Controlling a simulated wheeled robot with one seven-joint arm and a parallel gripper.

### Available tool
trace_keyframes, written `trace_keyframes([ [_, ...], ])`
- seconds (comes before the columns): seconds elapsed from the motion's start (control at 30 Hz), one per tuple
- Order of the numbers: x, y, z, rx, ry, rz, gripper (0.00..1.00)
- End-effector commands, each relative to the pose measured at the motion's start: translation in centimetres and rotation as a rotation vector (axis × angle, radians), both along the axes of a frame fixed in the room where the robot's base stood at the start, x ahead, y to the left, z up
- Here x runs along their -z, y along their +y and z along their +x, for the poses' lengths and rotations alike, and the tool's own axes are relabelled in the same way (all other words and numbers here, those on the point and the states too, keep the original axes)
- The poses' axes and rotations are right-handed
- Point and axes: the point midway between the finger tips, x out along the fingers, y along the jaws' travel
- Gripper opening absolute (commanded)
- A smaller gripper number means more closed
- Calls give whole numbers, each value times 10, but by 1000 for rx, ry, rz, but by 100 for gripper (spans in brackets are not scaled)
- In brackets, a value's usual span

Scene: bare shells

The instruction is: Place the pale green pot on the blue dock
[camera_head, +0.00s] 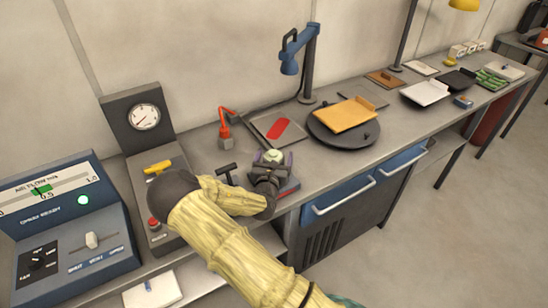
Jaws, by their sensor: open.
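The pale green pot (273,155) is small and shows at the far end of my gripper (272,160), near the middle of the bench. My gripper is open, with its dark fingers on either side of the pot. The wrist hides the pot's lower part, and I cannot tell whether the fingers touch it. A flat red-and-blue-grey block (288,188) shows partly beneath and to the right of the gripper. I cannot tell whether this block is the blue dock or whether the pot rests on it.
A grey tray with a red patch (279,128) lies behind the gripper. A dark round turntable (365,135) holding a yellow-orange folder (346,114) is to the right. A red-orange bottle-like tool (224,130) and a blue lamp (303,60) stand behind. A gauge box (140,120) is left.

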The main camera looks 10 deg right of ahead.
Motion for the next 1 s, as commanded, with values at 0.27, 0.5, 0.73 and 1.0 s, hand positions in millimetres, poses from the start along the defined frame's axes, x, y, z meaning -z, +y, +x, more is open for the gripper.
trace_keyframes([
  [0.27,3,23,-35,-13,2,-1,84],
  [0.5,2,36,-78,-6,2,-2,84],
  [0.73,1,45,-106,-1,0,-1,84],
  [1.0,0,46,-111,1,0,1,84],
])
